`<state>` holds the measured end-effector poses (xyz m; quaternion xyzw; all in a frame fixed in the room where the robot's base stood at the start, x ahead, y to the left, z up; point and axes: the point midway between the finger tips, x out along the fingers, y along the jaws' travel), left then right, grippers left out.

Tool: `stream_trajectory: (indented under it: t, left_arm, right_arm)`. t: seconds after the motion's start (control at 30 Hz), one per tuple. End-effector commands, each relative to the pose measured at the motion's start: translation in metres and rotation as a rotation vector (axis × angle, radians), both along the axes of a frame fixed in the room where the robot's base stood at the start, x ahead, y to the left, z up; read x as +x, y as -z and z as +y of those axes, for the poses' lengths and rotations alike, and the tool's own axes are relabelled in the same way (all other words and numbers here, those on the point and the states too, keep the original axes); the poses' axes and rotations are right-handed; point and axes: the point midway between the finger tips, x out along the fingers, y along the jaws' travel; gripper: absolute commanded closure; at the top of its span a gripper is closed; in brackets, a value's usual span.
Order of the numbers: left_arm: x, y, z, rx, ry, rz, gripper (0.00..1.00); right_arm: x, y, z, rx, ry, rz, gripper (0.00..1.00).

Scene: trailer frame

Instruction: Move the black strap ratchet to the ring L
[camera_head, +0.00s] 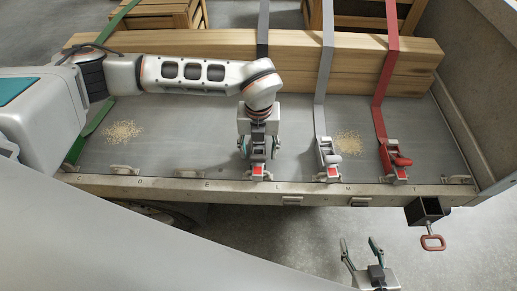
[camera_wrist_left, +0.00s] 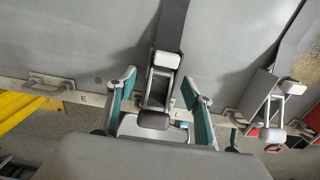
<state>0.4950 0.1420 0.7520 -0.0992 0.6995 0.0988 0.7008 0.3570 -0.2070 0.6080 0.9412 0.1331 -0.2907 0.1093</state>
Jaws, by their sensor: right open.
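The black strap (camera_head: 263,25) runs over the timber to its ratchet (camera_head: 258,172) at the trailer's front rail. In the left wrist view the ratchet (camera_wrist_left: 160,82) lies beside the letter L (camera_wrist_left: 178,114) on the rail. The ring there is hidden under the ratchet and gripper, so I cannot tell whether they are hooked together. My left gripper (camera_head: 258,150) is over the ratchet; in the wrist view its teal fingers (camera_wrist_left: 160,100) stand apart on both sides of it, with gaps visible. My right gripper (camera_head: 362,252) is open and empty in front of the trailer.
The grey strap's ratchet (camera_head: 329,163) and the red strap's ratchet (camera_head: 396,160) sit to the right along the rail. A bare ring (camera_head: 122,169) is at the left. Timber beams (camera_head: 200,42) lie behind. A black bracket with a red handle (camera_head: 432,242) juts out front right.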

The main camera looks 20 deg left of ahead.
Motion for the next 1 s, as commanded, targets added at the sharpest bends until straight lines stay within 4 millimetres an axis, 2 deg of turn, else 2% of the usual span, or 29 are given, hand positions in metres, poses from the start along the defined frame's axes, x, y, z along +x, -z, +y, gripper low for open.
stream_trajectory:
  t: [0.23, 0.37, 0.47, 0.8, 1.0]
  left_arm:
    - [0.0, 0.0, 0.0, 0.001, 0.0, 0.001, 0.5]
    - [0.0, -0.007, 0.0, 0.0, 0.0, -0.001, 0.5]
    - [0.001, -0.022, 0.0, -0.001, 0.001, -0.003, 0.5]
    - [0.001, -0.09, 0.0, 0.0, 0.0, -0.004, 0.5]
    - [0.0, -0.114, 0.0, 0.0, 0.0, -0.001, 0.5]
  right_arm:
    - [0.0, 0.001, 0.0, -0.002, -0.005, 0.0, 0.5]
    - [0.0, 0.0, 0.0, -0.002, -0.004, -0.001, 0.5]
    - [0.0, 0.0, 0.0, -0.001, -0.003, -0.001, 0.5]
    - [-0.001, 0.0, 0.001, 0.0, -0.002, 0.0, 0.5]
    - [-0.001, 0.001, 0.001, 0.0, -0.002, 0.001, 0.5]
